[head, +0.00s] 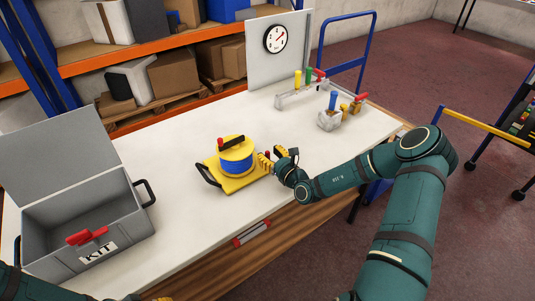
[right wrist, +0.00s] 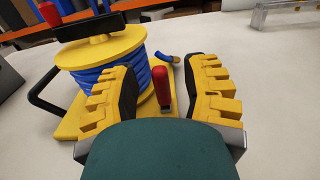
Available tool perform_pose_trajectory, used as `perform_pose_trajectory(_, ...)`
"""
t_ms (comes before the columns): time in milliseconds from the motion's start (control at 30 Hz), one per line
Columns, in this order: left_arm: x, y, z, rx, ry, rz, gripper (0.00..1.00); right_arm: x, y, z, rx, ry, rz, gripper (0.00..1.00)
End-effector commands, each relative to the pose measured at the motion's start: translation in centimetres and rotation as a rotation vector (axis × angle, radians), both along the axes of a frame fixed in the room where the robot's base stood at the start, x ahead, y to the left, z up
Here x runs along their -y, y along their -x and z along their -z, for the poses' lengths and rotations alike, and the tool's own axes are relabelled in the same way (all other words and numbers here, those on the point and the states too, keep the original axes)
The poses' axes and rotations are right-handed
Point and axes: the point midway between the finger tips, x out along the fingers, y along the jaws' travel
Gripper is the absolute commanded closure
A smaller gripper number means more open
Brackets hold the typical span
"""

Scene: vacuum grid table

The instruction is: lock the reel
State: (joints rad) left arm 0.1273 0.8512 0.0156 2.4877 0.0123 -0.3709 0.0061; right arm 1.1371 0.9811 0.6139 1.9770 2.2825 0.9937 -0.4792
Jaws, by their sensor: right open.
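The reel (head: 237,161) is a yellow drum wound with blue hose, on a yellow base plate with a black carry handle at its left. It also shows in the right wrist view (right wrist: 103,58), with a black crank bar and red knob on top. A red upright lever (right wrist: 163,92) stands on the base beside the drum. My right gripper (head: 269,160) is at the right side of the reel. In the right wrist view its open yellow fingers (right wrist: 163,85) are on either side of the lever, with no clear contact. Part of my left gripper (head: 150,298) shows at the bottom edge.
An open grey kit case (head: 48,243) with red handles stands at the table's left. Clear fixtures (head: 297,96) with coloured handles and a gauge panel (head: 290,62) stand at the back right. The white table (head: 170,165) is clear between case and reel.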

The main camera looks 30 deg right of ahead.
Motion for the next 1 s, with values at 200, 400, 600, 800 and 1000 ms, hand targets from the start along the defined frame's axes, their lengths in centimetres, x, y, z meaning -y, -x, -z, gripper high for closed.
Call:
perform_pose_trajectory(200,0.01,0.06,0.14,-0.002,0.0,0.001,0.61,-0.15,-1.29,-0.04,0.001,0.0,-0.001,0.54)
perform_pose_trajectory(400,0.01,0.06,0.13,-0.002,0.0,0.001,0.61,-0.14,-1.35,-0.05,0.0,0.0,-0.001,0.54)
perform_pose_trajectory(600,0.01,0.05,0.12,-0.001,0.0,0.0,0.61,-0.13,-1.33,-0.05,0.0,0.0,-0.001,0.97)
perform_pose_trajectory(800,0.0,0.06,0.13,-0.001,0.0,0.0,0.61,-0.13,-1.32,-0.06,0.001,0.0,-0.001,1.0)
perform_pose_trajectory(1000,0.0,0.02,-0.04,0.0,0.0,0.0,0.61,-0.09,-1.34,-0.11,0.0,-0.009,-0.001,1.0)
